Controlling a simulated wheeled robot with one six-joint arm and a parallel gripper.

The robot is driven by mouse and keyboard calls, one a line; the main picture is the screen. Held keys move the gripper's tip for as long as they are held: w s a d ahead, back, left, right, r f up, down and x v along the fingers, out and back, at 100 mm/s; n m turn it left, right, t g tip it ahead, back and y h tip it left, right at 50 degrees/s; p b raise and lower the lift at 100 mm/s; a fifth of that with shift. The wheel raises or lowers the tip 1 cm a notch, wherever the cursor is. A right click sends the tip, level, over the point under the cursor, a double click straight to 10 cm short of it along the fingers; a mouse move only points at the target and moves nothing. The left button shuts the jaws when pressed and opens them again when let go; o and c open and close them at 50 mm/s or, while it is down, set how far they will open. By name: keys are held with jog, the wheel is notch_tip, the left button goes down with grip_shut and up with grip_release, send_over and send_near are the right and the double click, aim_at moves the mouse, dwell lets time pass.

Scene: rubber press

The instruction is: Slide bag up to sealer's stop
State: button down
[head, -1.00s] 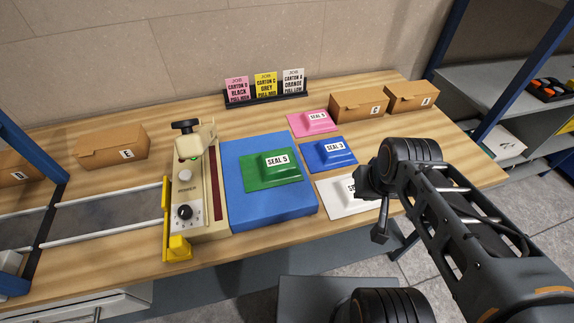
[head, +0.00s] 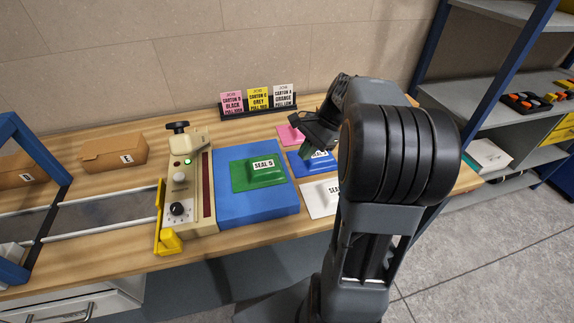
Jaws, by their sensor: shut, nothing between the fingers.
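A green bag labelled SEAL 5 (head: 259,174) lies flat on the blue mat (head: 230,207), to the right of the sealer. The sealer (head: 181,170) is a beige machine with a knob, a dial, a green light and a dark red strip along its right side. A strip of blue mat shows between the bag and the sealer, so they are apart. A yellow part (head: 168,240) sits at the sealer's front end. My gripper (head: 306,145) is shut and empty, to the right of the green bag, over the pink and blue bags.
A blue bag (head: 298,168), a white bag (head: 318,201) and a pink bag (head: 287,135) lie right of the mat, partly hidden by my arm. The card rack (head: 259,113) stands behind. A carton (head: 113,153) is left of the sealer.

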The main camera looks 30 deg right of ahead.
jog(key=w+d+m+y, duration=0.2)
jog(key=d+m, duration=0.2)
jog(key=d, duration=0.3)
jog(key=m+t, duration=0.1)
send_near(281, 173)
jog(key=shift+y, duration=0.4)
jog(key=f, duration=0.4)
jog(key=shift+s+a+p, duration=0.2)
jog(key=shift+s+p, duration=0.15)
jog(key=shift+s, duration=0.05)
jog(key=shift+w+a, duration=0.2)
jog(key=shift+a, duration=0.9)
jog(key=shift+w+a+f+p, duration=0.15)
jog(key=shift+a+p, duration=0.25)
jog(key=shift+a, duration=0.5)
